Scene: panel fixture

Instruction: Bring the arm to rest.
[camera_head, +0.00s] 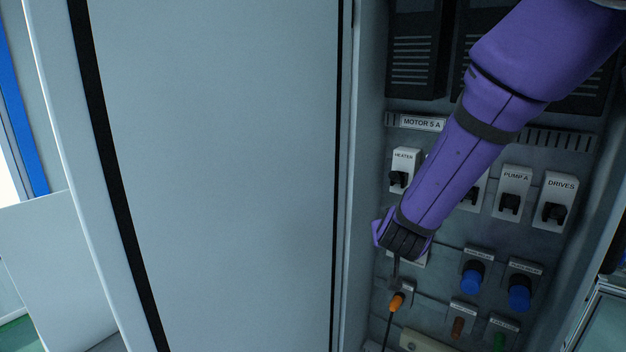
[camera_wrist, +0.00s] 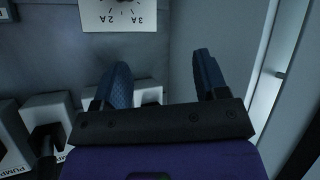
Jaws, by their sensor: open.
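My purple arm reaches from the top right of the head view down into the open panel cabinet. My gripper (camera_head: 397,272) is in front of the panel, above an orange plug or knob (camera_head: 397,301). In the wrist view my gripper (camera_wrist: 165,82) shows two dark blue fingers standing apart with nothing between them. Beyond the fingers is a white dial plate (camera_wrist: 118,14) marked 2A and 3A. I cannot tell from the head view whether the fingertips touch anything.
Labelled breaker switches, HEATER (camera_head: 404,170), PUMP A (camera_head: 512,192) and DRIVES (camera_head: 555,202), sit around the arm. Blue knobs (camera_head: 472,278) are lower right. A large pale cabinet door (camera_head: 215,170) fills the left. The cabinet side wall (camera_head: 366,180) is close beside the gripper.

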